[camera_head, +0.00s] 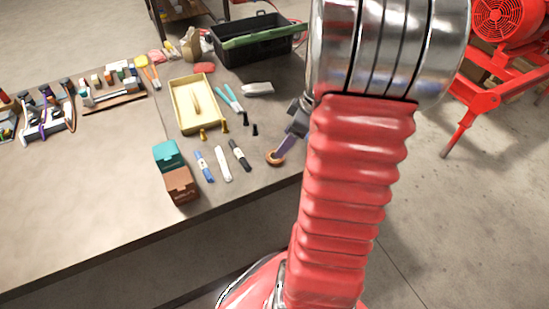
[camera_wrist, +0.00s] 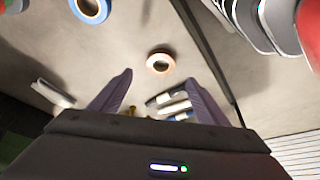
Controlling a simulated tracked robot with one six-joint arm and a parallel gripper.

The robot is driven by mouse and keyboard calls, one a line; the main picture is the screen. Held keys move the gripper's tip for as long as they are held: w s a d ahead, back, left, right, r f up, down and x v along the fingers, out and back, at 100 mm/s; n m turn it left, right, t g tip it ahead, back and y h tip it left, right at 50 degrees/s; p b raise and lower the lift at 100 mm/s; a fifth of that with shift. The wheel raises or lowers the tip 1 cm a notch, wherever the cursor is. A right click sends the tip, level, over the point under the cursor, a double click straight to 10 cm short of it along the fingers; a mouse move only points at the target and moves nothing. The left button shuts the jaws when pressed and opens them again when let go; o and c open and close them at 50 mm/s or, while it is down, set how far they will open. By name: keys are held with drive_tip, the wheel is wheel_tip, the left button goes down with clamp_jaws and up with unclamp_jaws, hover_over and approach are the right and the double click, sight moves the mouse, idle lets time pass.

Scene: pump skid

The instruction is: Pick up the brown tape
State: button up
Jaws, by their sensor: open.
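The brown tape (camera_head: 272,161) is a small ring lying flat on the table near its front right edge, beside my arm. In the wrist view the brown tape (camera_wrist: 160,72) shows from above with a pale centre, ahead of and between my fingertips. My gripper (camera_wrist: 158,66) is open and empty there, with one purple finger on each side. In the head view my gripper (camera_head: 281,153) points down at the tape, and only one finger shows clearly. Whether the fingers touch the tape or the table cannot be told.
A blue tape roll (camera_wrist: 90,9) lies at the top of the wrist view. Markers (camera_head: 223,163) lie left of the tape.

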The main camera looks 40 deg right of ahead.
sight(273, 159)
drive_tip(key=shift+x, duration=1.4)
drive_tip(key=shift+x, duration=2.6)
drive_tip(key=shift+s, duration=0.1)
drive_tip(key=shift+c, duration=0.6)
drive_tip(key=c, duration=0.9)
